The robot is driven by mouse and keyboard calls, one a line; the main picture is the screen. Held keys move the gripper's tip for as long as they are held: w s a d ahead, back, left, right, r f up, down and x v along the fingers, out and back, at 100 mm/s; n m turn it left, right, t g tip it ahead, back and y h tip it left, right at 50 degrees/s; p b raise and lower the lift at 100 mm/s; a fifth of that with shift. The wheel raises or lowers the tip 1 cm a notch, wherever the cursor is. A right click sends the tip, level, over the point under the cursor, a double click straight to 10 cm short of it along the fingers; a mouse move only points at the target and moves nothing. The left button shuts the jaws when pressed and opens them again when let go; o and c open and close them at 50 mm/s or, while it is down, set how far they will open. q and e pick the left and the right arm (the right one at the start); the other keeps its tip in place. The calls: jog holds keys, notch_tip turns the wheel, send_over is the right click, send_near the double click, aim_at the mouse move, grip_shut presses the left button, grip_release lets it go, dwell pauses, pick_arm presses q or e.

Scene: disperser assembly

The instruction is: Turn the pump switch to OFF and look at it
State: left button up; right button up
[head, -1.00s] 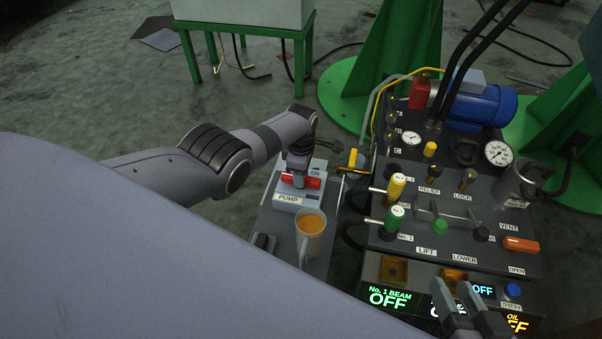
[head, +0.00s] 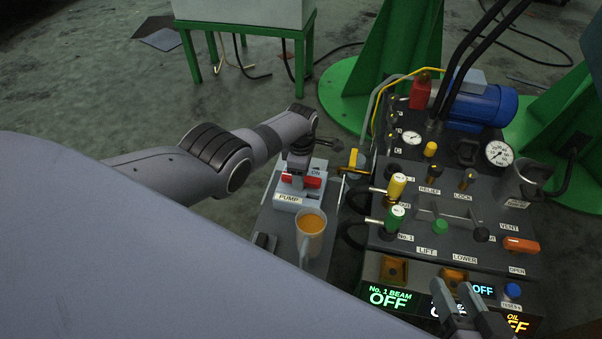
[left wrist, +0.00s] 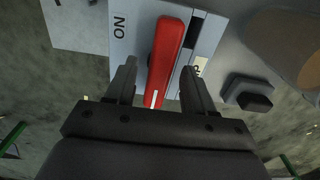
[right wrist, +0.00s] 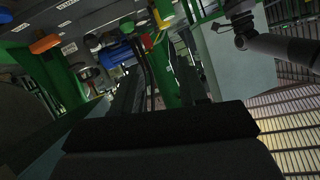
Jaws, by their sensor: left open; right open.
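The pump switch is a grey box (head: 288,198) labelled PUMP and ON, with a red lever (head: 314,183) on top. My left gripper (head: 297,178) points down over the lever and hides part of it. In the left wrist view the red lever (left wrist: 169,48), with a white mark at its near end, lies between the open fingers (left wrist: 158,75). A gap shows at the right finger; contact at the left one I cannot tell. The ON label (left wrist: 119,27) is left of the lever. The OFF label is not readable. My right gripper (head: 468,312) is open and empty over the display panel.
A mug of orange liquid (head: 311,225) stands just in front of the pump box. To the right is the control console (head: 420,262) with valves, levers and a blue motor (head: 482,106). Lit displays read OFF, including No. 1 BEAM (head: 388,298); the middle one is partly hidden.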

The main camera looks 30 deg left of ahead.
pick_arm(q)
jog(key=shift+r+p, duration=0.55)
notch_tip(320, 180, up, 4)
jog(key=p, duration=0.4)
jog(key=shift+r+p, duration=0.7)
jog(key=shift+r, duration=0.3)
pick_arm(e)
jog(key=d+h, duration=0.1)
jog(key=s+d, duration=0.1)
jog(key=d, duration=0.1)
jog(key=s+d+h, duration=0.1)
jog(key=shift+d+r+h, duration=0.2)
jog(key=shift+d+h, duration=0.1)
jog(key=shift+d, duration=0.05)
pick_arm(q)
jog(key=shift+s, duration=0.1)
